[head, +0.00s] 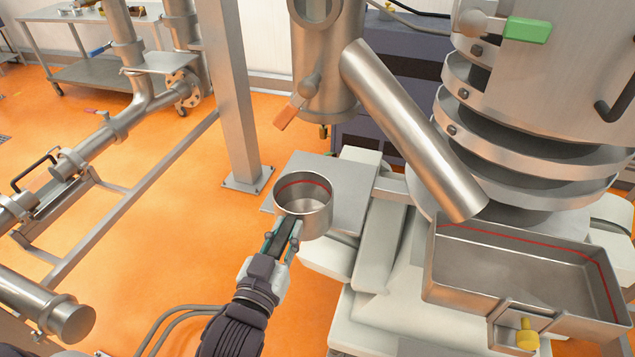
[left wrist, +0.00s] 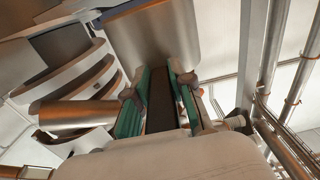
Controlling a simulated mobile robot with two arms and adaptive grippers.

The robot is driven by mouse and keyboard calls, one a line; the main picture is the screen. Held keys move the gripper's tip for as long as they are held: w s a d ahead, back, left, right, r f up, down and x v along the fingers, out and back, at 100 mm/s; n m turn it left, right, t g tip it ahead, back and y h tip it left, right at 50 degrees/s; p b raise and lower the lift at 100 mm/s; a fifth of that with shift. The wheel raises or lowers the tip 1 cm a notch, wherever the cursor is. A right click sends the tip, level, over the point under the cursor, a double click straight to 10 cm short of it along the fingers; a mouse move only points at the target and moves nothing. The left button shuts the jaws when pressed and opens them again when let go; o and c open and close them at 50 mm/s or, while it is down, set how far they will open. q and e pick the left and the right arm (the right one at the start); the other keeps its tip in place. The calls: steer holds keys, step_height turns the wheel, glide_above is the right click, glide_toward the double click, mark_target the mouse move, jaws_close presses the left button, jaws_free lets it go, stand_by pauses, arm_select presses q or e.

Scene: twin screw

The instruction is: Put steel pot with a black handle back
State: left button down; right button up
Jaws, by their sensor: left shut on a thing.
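The steel pot (head: 303,215), round with a red line inside its rim, is upright and looks empty in the head view. My left gripper (head: 284,234) is shut on its black handle, on the near side of the pot. In the left wrist view the dark handle (left wrist: 160,108) runs between the green finger pads, and the pot's steel wall (left wrist: 155,42) fills the top. The pot is over the near left part of a flat grey plate (head: 338,180). I cannot tell whether it touches the plate. My right gripper is not in view.
A slanted steel chute (head: 410,130) comes down right of the pot. A rectangular steel tray (head: 520,270) with a red line stands at the right. A vertical pipe with an orange handle (head: 287,118) hangs behind the pot. A steel post (head: 235,100) stands left of the plate.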

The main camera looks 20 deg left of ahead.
mark_target(312, 191)
arm_select(q)
steer(key=w, duration=0.2)
steer(key=w+p, duration=0.1)
steer(key=w, duration=0.1)
steer(key=w+r, duration=0.1)
steer(key=w, duration=0.1)
steer(key=shift+w+d+p, duration=0.15)
steer(key=shift+w+p, duration=0.2)
steer(key=w, duration=0.3)
steer(key=w+p, duration=0.1)
steer(key=w, duration=0.4)
steer(key=shift+w+f, duration=0.3)
steer(key=shift+w+f+p, duration=0.15)
steer(key=shift+p, duration=0.15)
step_height(312, 191, down, 3)
steer(key=shift+p, duration=0.35)
steer(key=shift+f, duration=0.15)
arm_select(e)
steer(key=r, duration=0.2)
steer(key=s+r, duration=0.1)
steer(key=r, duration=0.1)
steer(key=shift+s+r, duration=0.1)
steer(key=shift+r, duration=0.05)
arm_select(q)
steer(key=c, duration=1.1)
jaws_free()
steer(key=shift+f, duration=0.15)
steer(key=shift+o, duration=0.4)
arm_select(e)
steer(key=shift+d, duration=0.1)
